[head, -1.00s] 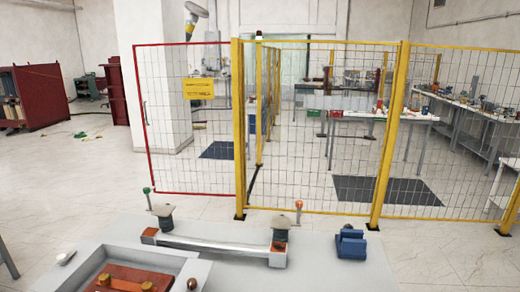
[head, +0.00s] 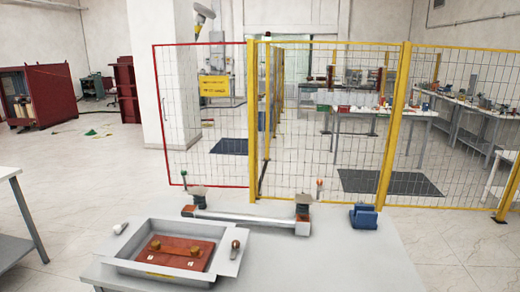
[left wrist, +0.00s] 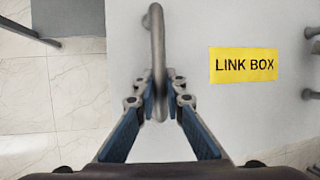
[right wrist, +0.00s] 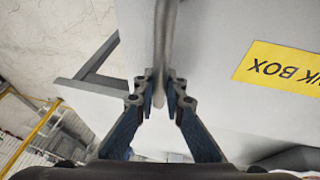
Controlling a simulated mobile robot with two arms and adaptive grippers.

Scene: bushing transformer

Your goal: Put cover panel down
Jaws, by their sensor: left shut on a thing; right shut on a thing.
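The cover panel is a flat grey plate with a yellow LINK BOX label. It fills much of the left wrist view (left wrist: 240,120) and the right wrist view (right wrist: 225,50). My left gripper (left wrist: 160,90) is shut on one bar handle (left wrist: 157,35) of the panel. My right gripper (right wrist: 160,90) is shut on another bar handle (right wrist: 164,30). The panel and both grippers are outside the head view. What lies under the panel is unclear.
The box sits on a pale table (head: 330,255), with a long bar fixture (head: 245,218) behind it and a blue block (head: 364,216) at right. Its front right top is bare. Another table (head: 12,215) stands at left. Yellow mesh fencing (head: 330,130) stands behind.

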